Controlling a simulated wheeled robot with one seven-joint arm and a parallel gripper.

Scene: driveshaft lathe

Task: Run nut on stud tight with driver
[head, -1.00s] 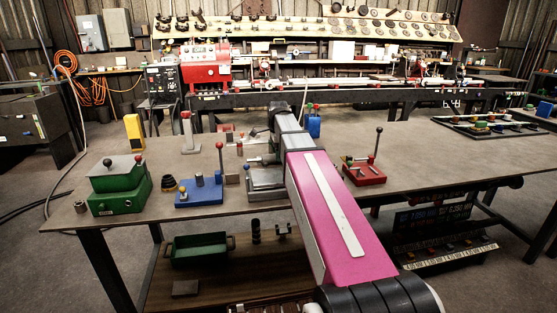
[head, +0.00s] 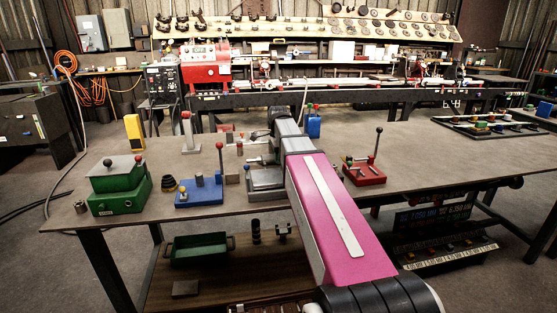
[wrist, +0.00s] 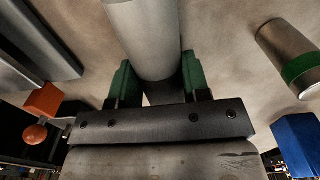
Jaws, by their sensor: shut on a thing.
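My gripper (wrist: 155,85) has green finger pads and is shut on a smooth light grey cylinder (wrist: 145,35), likely the driver. The cylinder runs from between the pads to the top edge of the wrist view. Its far end is out of view. In the head view, my pink arm reaches over the middle of the workbench (head: 430,160), and its own links largely hide the gripper. I cannot make out the nut or the stud in either view.
In the wrist view, a metal cylinder with a green band (wrist: 290,55) and a blue block (wrist: 298,145) are right, an orange block (wrist: 44,101) left. On the bench stand a green box (head: 120,190), a blue fixture (head: 200,190) and a red lever fixture (head: 363,172). The bench's right side has free room.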

